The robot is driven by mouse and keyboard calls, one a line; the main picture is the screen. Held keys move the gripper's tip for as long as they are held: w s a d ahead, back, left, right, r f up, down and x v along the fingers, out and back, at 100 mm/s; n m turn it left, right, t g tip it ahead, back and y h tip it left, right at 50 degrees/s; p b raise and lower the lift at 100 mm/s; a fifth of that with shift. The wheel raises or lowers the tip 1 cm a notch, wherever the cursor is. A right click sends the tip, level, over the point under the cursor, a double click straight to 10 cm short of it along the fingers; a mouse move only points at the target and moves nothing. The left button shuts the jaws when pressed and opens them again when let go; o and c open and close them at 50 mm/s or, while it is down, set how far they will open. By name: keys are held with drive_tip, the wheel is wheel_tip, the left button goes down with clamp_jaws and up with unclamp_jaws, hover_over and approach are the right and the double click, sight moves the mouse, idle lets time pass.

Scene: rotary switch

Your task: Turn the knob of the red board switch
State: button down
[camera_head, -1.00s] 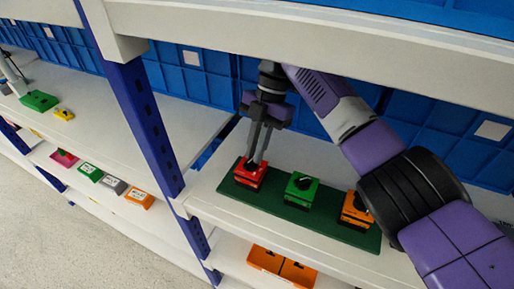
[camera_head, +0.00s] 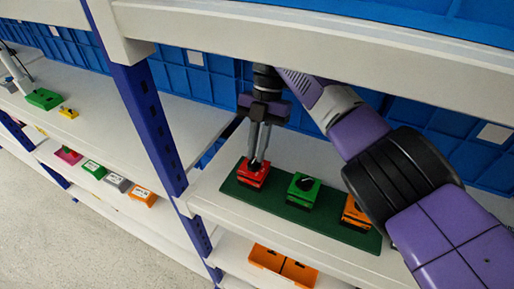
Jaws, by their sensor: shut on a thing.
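The red switch (camera_head: 252,175) sits at the left end of a dark green board (camera_head: 278,207) on the shelf. My gripper (camera_head: 257,161) comes down from above onto the top of the red switch. Its fingers are close together and shut on the knob, which is mostly hidden between the fingertips. A green switch (camera_head: 302,190) with a black knob is in the middle of the board. An orange switch (camera_head: 356,212) is at the right end, partly behind my arm.
A white upper shelf beam (camera_head: 300,40) runs above my arm. A blue upright post (camera_head: 150,125) stands left of the board. An orange bin (camera_head: 282,266) is on the shelf below. Blue bins (camera_head: 200,75) line the back. Several coloured boxes sit on the left shelves.

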drive_tip(key=c, duration=1.5)
unclamp_jaws()
